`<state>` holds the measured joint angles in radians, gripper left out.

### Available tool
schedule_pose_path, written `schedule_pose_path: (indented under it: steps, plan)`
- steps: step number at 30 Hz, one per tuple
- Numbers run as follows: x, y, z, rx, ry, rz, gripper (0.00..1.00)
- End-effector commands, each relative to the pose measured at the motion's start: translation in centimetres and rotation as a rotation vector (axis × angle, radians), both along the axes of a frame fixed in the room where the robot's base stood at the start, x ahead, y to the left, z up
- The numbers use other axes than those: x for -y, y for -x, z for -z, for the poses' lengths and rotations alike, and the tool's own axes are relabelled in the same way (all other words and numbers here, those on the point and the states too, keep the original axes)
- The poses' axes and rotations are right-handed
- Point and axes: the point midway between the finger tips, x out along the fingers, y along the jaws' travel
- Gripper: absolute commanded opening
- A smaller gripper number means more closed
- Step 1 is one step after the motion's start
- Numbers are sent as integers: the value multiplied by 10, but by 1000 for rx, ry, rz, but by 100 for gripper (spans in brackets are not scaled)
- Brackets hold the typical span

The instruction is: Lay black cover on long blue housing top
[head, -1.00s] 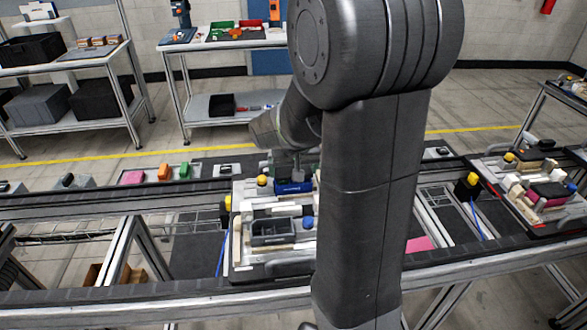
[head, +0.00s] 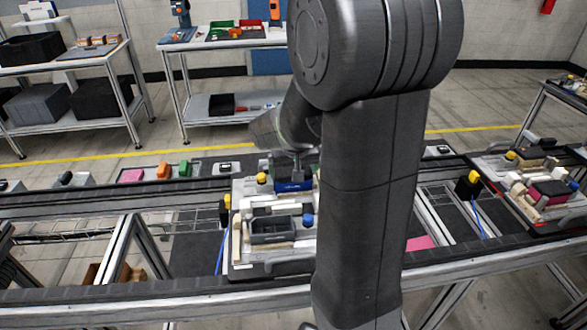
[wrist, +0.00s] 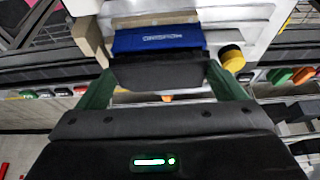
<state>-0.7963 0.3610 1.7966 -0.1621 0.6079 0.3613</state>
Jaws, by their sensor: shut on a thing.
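The long blue housing (wrist: 160,40), with pale lettering on its side, sits in a fixture on the pallet. It also shows in the head view (head: 294,187), partly hidden by my arm. My gripper (wrist: 162,77) has its green fingers shut on the ends of the black cover (wrist: 158,72). In the wrist view the cover lies just below the blue housing, its long side roughly parallel to it. In the head view a dark shape shows at the housing's top. I cannot tell whether cover and housing touch.
The pallet (head: 240,263) also carries a grey open housing (head: 272,230), beige blocks and a yellow knob (wrist: 232,58) close right of my gripper. Another loaded pallet (head: 520,203) is at right.

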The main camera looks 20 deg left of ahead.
Motion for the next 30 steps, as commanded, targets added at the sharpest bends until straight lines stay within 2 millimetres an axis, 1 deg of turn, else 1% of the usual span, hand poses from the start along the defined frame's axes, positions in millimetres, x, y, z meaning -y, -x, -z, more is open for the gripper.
schedule_pose_path:
  steps: [9, 17, 18, 19, 26, 30]
  plan:
    - [0, 0, 5, 0, 0, 0, 68]
    - [0, 0, 5, 0, 0, 0, 68]
    - [0, 0, 5, 0, 0, 0, 94]
    - [0, 0, 5, 0, 0, 0, 100]
    - [0, 0, 5, 0, 0, 0, 100]
    - [1, 2, -2, 2, -2, 0, 100]
